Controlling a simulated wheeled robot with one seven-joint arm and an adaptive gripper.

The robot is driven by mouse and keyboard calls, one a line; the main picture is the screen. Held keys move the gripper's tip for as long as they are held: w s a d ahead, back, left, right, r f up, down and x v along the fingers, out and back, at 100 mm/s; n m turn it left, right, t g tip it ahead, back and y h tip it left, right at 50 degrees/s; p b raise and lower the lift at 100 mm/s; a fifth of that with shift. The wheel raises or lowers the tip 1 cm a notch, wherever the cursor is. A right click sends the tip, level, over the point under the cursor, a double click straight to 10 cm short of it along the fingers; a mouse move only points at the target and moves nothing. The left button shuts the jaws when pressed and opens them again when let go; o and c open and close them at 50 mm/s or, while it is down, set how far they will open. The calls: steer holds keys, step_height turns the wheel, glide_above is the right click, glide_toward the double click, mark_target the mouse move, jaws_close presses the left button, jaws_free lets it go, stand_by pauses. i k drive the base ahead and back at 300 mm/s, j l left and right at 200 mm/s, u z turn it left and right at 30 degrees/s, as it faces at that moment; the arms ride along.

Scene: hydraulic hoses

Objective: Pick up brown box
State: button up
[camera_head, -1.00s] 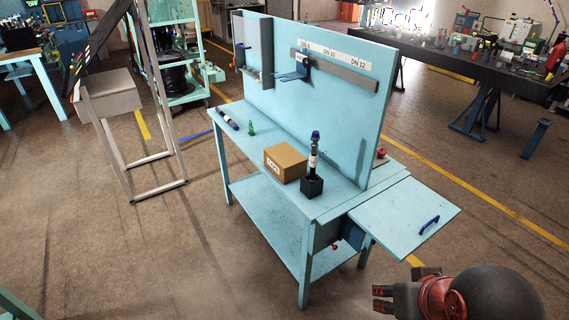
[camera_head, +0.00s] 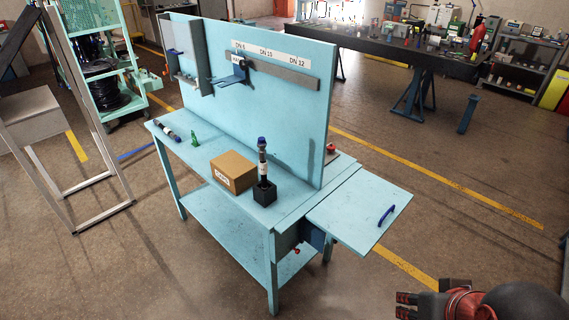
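The brown box (camera_head: 233,172) is a closed cardboard box with a white label on its front side. It sits on the top of the light blue workbench (camera_head: 215,206), left of a black holder. My gripper (camera_head: 405,305) shows at the bottom right edge of the head view, with dark red and black parts. It is well apart from the box, in front and to the right of the bench. Its fingers point left, and they are too small and partly cut off to tell whether they are open.
A black holder (camera_head: 265,192) with an upright hose piece (camera_head: 262,158) stands right beside the box. A green item (camera_head: 195,138) and a dark tube (camera_head: 168,134) lie farther left. A side shelf (camera_head: 360,215) juts out right. A grey-framed stand (camera_head: 75,170) is at left; floor in front is clear.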

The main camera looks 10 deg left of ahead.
mark_target(235, 172)
steer(key=i+j+z, duration=0.1)
steer(key=z, duration=0.35)
steer(key=j+z, duration=0.35)
steer(key=z, duration=0.15)
steer(key=j+z, duration=0.25)
steer(key=z, duration=0.2)
steer(key=j+z, duration=0.3)
steer(key=z, duration=0.2)
steer(key=j+z, duration=0.2)
steer(key=z, duration=0.25)
steer(key=k+j+z, duration=0.35)
steer(key=k+j, duration=0.15)
steer(key=j, duration=0.3)
steer(key=k+j+z, duration=0.35)
steer(key=k+j, duration=0.2)
steer(key=k+j+z, duration=0.35)
steer(key=k+j, duration=0.6)
steer(key=k, duration=0.2)
steer(key=k+j, duration=0.35)
steer(key=k, duration=0.2)
